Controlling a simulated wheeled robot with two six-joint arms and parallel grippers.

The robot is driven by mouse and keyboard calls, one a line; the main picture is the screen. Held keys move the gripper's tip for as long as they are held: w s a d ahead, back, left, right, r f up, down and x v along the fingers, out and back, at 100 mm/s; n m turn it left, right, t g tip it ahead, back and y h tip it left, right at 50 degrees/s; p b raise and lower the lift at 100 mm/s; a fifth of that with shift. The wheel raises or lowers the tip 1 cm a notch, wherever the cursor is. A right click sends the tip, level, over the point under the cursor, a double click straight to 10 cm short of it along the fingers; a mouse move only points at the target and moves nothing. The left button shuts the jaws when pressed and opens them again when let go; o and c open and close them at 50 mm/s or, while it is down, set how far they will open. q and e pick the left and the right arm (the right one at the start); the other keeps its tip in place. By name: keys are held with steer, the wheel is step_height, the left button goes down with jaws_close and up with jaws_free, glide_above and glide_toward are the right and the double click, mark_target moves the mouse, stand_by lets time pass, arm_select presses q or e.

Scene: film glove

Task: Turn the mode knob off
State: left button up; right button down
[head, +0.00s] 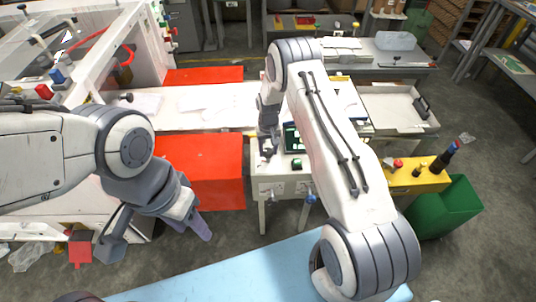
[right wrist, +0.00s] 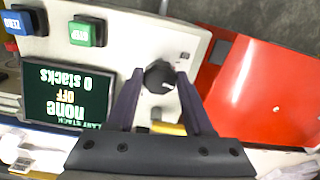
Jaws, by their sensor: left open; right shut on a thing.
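The mode knob (right wrist: 160,76) is a round black knob on a pale control panel (right wrist: 130,40) in the right wrist view. My right gripper (right wrist: 156,86) has its two dark fingers on either side of the knob and is shut on it. In the head view my right gripper (head: 267,152) is at the panel's left part, and the knob is hidden there. A dark screen (right wrist: 66,102) beside the knob reads "none", "OFF" and "0 stacks", upside down. My left gripper (head: 196,222) is open and empty, over the floor at the lower left, away from the panel.
A blue button (right wrist: 18,22) and a green button (right wrist: 86,31) sit on the same panel. A red box-like surface (head: 205,170) stands left of the panel. A yellow box with buttons (head: 415,177) and a green bin (head: 450,208) are at the right. A light blue surface (head: 230,275) is in front.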

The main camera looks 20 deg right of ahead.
mark_target(268, 151)
steer(key=shift+w+n+b, duration=0.1)
steer(key=shift+n+b, duration=1.05)
steer(key=shift+n, duration=0.75)
steer(key=shift+r, duration=0.1)
steer(key=shift+c, duration=1.4)
jaws_free()
step_height(268, 151, up, 10)
steer(key=b, duration=0.2)
steer(key=shift+r+b, duration=0.2)
steer(key=shift+b, duration=0.1)
